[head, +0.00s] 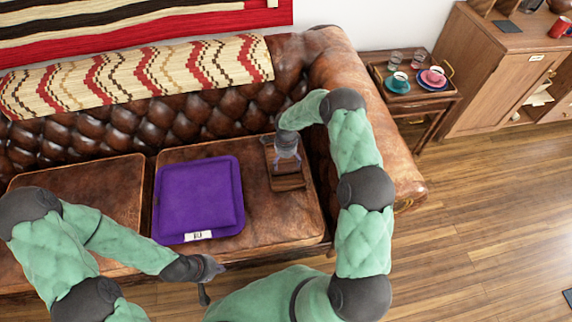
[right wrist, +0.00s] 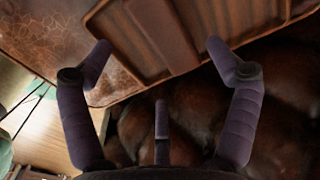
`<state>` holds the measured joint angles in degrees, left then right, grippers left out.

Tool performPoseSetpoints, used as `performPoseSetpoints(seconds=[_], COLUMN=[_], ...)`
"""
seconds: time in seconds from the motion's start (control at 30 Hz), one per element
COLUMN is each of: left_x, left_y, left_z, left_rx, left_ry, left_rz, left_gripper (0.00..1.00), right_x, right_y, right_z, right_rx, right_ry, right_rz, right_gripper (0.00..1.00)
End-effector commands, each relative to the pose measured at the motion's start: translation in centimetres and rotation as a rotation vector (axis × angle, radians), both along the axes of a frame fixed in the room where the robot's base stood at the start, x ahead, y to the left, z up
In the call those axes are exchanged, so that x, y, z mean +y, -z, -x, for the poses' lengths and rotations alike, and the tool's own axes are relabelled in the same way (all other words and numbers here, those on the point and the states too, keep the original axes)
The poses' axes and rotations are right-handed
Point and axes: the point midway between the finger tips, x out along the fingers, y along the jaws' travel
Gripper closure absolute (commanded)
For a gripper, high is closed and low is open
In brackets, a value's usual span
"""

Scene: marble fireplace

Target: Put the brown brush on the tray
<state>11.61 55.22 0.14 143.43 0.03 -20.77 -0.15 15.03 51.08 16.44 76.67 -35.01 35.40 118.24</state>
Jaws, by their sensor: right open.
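A brown wooden tray (head: 289,184) with grooves or compartments lies on the right seat of the leather sofa, near the armrest. My right gripper (head: 287,158) is just above it and covers part of it. In the right wrist view the fingers of this gripper (right wrist: 160,62) are spread and empty, with the grooved wood of the tray (right wrist: 150,32) beyond them. My left gripper (head: 205,275) is low in front of the sofa's front edge; its fingers are too small to read. I cannot make out a brown brush in either view.
A purple folded cloth or cushion (head: 198,197) with a white label lies left of the wooden tray. A side table (head: 428,108) at right bears a tray with cups and glasses.

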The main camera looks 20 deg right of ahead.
Motion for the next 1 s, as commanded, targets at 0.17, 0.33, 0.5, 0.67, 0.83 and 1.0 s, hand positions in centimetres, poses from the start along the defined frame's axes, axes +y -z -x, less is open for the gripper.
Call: performPoseSetpoints(seconds=[0.17, 0.33, 0.5, 0.67, 0.83, 1.0], left_x=[0.0, 0.0, 0.0, 0.0, 0.0, 0.0], left_y=[-1.2, -1.5, -1.5, -1.5, -1.5, -1.5], left_z=[0.0, 0.0, 0.0, 0.0, 0.0, 0.0], left_rx=[0.0, 0.0, 0.0, 0.0, 0.0, 0.0], left_ry=[0.0, 0.0, 0.0, 0.0, 0.0, 0.0], left_rz=[0.0, 0.0, 0.0, 0.0, 0.0, 0.0], left_gripper=[1.0, 1.0, 1.0, 1.0, 1.0, 1.0], right_x=[0.0, 0.1, 1.5, 4.9, 8.9, 12.2], right_y=[-3.1, -4.3, -3.7, -2.0, -0.6, 0.3], right_z=[0.0, 0.0, 1.1, 3.8, 7.4, 11.3], right_rx=[0.0, 0.001, 0.002, -0.011, -0.052, -0.103], right_ry=[0.0, -0.001, -0.077, -0.277, -0.512, -0.732], right_rz=[0.001, -0.001, -0.032, -0.113, -0.198, -0.259], right_gripper=[0.11, 0.11, 0.11, 0.11, 0.11, 0.11])
